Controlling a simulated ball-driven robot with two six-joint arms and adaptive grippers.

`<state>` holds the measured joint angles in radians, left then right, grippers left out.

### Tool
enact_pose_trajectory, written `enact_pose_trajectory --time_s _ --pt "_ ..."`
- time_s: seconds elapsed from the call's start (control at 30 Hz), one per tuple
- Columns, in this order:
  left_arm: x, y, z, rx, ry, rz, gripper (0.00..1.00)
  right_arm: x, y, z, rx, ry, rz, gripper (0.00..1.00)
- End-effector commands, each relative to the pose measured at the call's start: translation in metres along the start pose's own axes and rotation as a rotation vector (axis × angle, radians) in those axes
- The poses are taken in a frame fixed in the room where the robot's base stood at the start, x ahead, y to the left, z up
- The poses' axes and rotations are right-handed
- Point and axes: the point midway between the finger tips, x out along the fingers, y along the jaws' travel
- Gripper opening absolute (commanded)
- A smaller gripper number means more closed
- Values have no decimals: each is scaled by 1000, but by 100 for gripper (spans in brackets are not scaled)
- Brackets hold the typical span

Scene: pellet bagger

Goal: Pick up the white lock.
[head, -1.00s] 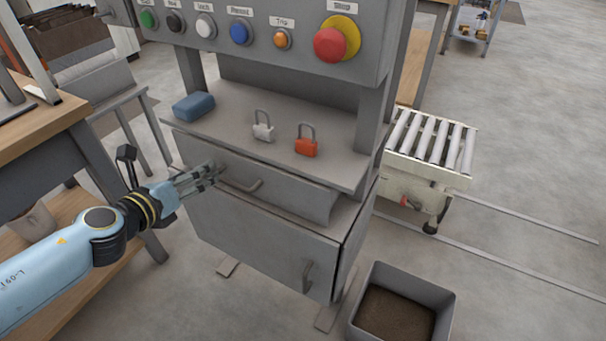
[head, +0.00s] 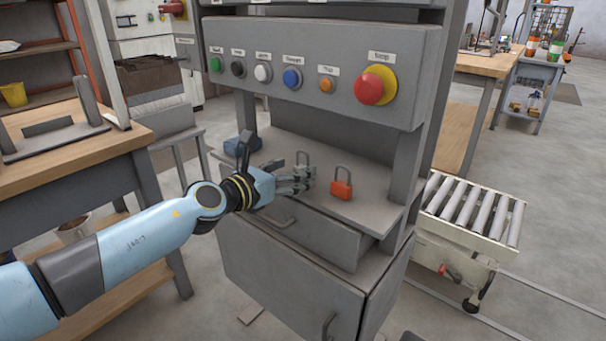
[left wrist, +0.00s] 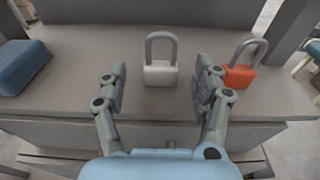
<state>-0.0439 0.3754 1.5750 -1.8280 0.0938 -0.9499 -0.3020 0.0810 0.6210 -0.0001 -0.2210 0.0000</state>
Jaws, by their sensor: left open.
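The white lock (left wrist: 160,73) stands upright on the grey shelf of the machine, its shackle up. In the left wrist view it sits centred just beyond the fingertips of my left gripper (left wrist: 161,88), which is open with nothing between its fingers. In the head view my left gripper (head: 304,179) is at the shelf's front edge and hides the body of the white lock; only its shackle (head: 303,158) shows behind the fingers. My right gripper is in neither view.
A red-orange lock (head: 341,189) stands to the right of the white one, close to the right finger in the wrist view. A blue block (left wrist: 20,66) lies at the shelf's left. The button panel (head: 320,70) overhangs the shelf between two posts. Drawer handles project below.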

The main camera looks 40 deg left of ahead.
Motion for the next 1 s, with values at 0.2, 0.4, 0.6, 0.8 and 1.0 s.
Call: enact_pose_trajectory --time_s 0.2,0.4,0.6,0.8,1.0 --pt "33 -1 -5 -3 -1 0 67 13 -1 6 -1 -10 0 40" --pt "38 -1 -4 -2 1 0 67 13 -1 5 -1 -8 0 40" --pt "38 -1 -4 -2 0 0 54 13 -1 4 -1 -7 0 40" --pt "38 -1 -4 -2 0 0 28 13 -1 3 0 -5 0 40" --pt "38 -1 -4 -2 0 0 5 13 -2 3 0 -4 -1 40"
